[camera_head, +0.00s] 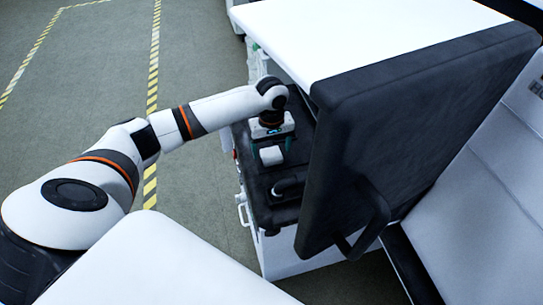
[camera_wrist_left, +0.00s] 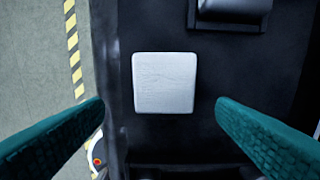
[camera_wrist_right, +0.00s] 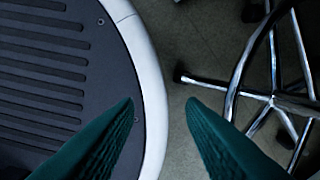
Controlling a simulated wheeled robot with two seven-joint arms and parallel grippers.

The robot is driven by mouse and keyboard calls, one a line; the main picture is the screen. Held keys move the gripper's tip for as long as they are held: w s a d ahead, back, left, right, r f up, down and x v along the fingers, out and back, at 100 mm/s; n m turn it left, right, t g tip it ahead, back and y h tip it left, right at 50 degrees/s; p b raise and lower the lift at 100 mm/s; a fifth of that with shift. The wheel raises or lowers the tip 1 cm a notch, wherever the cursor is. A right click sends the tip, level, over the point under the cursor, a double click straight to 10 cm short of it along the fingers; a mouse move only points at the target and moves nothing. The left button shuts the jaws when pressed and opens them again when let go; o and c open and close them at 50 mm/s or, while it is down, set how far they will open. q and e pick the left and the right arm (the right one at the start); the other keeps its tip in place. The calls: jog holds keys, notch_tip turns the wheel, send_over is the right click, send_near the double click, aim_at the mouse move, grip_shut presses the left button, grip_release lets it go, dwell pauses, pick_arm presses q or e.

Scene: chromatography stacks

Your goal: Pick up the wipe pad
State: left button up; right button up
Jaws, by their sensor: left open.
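The wipe pad (camera_wrist_left: 164,83) is a white, rounded square lying flat on a black surface (camera_wrist_left: 150,30) in the left wrist view. In the head view the pad (camera_head: 271,156) shows just in front of my left gripper. My left gripper (camera_head: 272,146) is open above the black surface. In the left wrist view its teal fingers (camera_wrist_left: 160,112) are spread wide, with the pad ahead of and between them, not touched. My right gripper (camera_wrist_right: 163,108) is open and empty in the right wrist view, pointing down over the floor.
A large dark panel with a handle (camera_head: 372,215) stands just right of the pad. A dark block (camera_wrist_left: 234,8) lies beyond the pad in the left wrist view. Metal chair legs (camera_wrist_right: 262,95) stand near my right gripper. The floor (camera_head: 205,190) left of the black-topped unit is clear.

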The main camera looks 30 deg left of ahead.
aim_at(272, 158)
pick_arm(q)
jog(key=f, duration=0.3)
jog(key=shift+w+d+f, duration=0.1)
jog(key=shift+w+f, duration=0.1)
jog(key=shift+f, duration=0.2)
jog(key=c, duration=1.1)
jog(key=shift+o, duration=0.2)
notch_tip(272, 158, up, 10)
jog(key=shift+p, duration=0.35)
